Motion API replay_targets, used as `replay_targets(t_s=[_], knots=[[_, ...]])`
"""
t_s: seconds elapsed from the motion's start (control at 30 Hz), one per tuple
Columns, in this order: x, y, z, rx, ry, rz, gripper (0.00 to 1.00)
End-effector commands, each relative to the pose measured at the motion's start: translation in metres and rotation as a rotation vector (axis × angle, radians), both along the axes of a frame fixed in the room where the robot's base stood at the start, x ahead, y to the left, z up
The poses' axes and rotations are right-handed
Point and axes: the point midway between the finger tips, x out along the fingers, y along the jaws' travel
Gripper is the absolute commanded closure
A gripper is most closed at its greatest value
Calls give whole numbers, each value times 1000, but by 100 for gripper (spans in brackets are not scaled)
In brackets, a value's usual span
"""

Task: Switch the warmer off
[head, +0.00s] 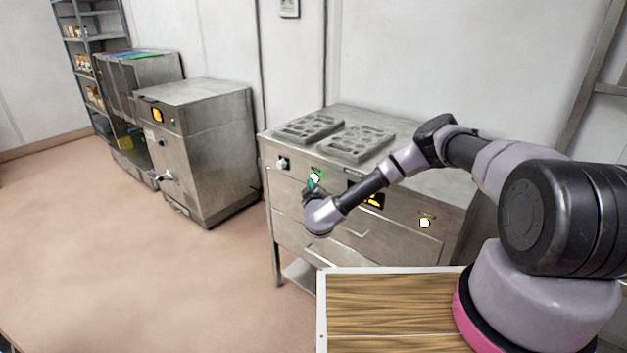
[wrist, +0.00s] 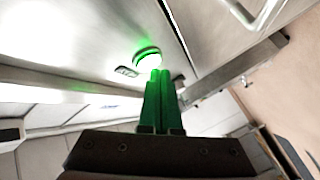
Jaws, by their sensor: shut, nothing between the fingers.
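The warmer (head: 400,215) is a steel cabinet with drawers and a front control panel. A green-lit button (head: 315,177) glows on its panel; in the wrist view the button (wrist: 147,56) shines bright green and white. My gripper (head: 312,188) is in front of that button with empty fingers. In the wrist view my shut fingers (wrist: 159,74) point at the button, their tips overlapping its lower right edge. I cannot tell whether they touch it. Green light tints the fingers.
The panel also has a pale knob (head: 282,163), a lit amber display (head: 373,200) and a yellow-lit button (head: 425,222). Two grey moulds (head: 356,142) lie on top. A drawer handle (wrist: 243,14) is near my gripper. Another steel machine (head: 205,150) stands left; floor between is clear.

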Motion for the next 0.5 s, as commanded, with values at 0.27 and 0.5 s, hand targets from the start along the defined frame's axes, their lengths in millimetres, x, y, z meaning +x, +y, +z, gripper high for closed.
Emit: replay_targets(t_s=[0.27,0.5], knots=[[0,0,0,0,0,0,100],[4,-4,0,0,0,0,100]])
